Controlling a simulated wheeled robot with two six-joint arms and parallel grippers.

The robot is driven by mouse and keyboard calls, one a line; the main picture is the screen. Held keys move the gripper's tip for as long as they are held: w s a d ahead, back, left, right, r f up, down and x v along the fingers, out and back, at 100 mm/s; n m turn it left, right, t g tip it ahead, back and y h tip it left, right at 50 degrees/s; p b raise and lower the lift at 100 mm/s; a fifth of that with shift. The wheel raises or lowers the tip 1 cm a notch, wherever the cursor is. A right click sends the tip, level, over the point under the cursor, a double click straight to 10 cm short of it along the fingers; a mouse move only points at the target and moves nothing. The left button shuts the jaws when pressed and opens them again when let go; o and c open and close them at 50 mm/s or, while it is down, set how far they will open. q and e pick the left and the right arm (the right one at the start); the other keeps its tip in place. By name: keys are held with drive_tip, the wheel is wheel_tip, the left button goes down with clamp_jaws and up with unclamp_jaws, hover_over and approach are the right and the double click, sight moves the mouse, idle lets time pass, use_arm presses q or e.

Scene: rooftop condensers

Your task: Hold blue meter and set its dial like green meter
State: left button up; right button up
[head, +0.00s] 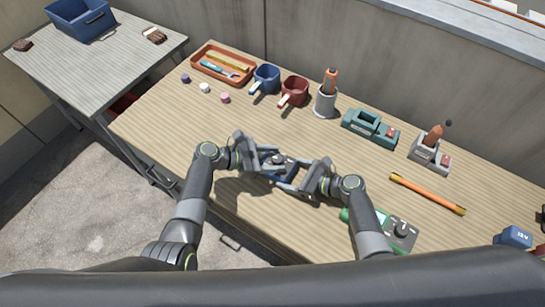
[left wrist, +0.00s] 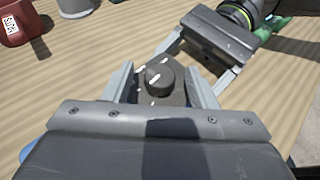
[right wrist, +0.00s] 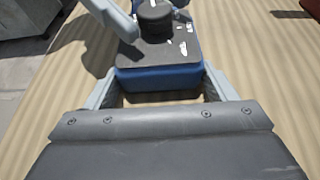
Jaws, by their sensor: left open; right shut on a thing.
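The blue meter (right wrist: 160,77) has a dark face and a round black dial (left wrist: 160,80) with a white mark on its top. My right gripper (right wrist: 162,92) is shut on the meter's blue body, one finger at each side. My left gripper (left wrist: 162,88) is open, its fingers on either side of the dial with gaps showing. Both grippers meet over the table's front middle in the head view, hiding much of the meter (head: 280,160). The green meter (head: 388,228), with a grey face and dark dial, lies right of my right forearm, which partly hides it.
An orange stick (head: 428,194) lies right of centre. A teal device (head: 370,128), a grey holder (head: 428,155), a tool cup (head: 325,102), red (head: 294,90) and blue (head: 266,79) mugs and a tray (head: 222,65) line the back. A blue device (head: 513,237) is at lower right.

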use_arm(q)
drive_tip(key=shift+c, duration=0.4)
drive_tip(key=c, duration=0.9)
drive_tip(key=shift+w+f+m+g, duration=0.1)
drive_tip(key=shift+w+m+g, duration=0.05)
drive_tip(key=shift+m+g, duration=1.05)
drive_tip(key=shift+w+m+g, duration=0.1)
drive_tip(key=shift+m+g, duration=0.9)
drive_tip(key=shift+g, duration=0.4)
drive_tip(key=o, duration=1)
drive_tip(key=v, duration=1.2)
drive_tip(key=shift+w, duration=0.2)
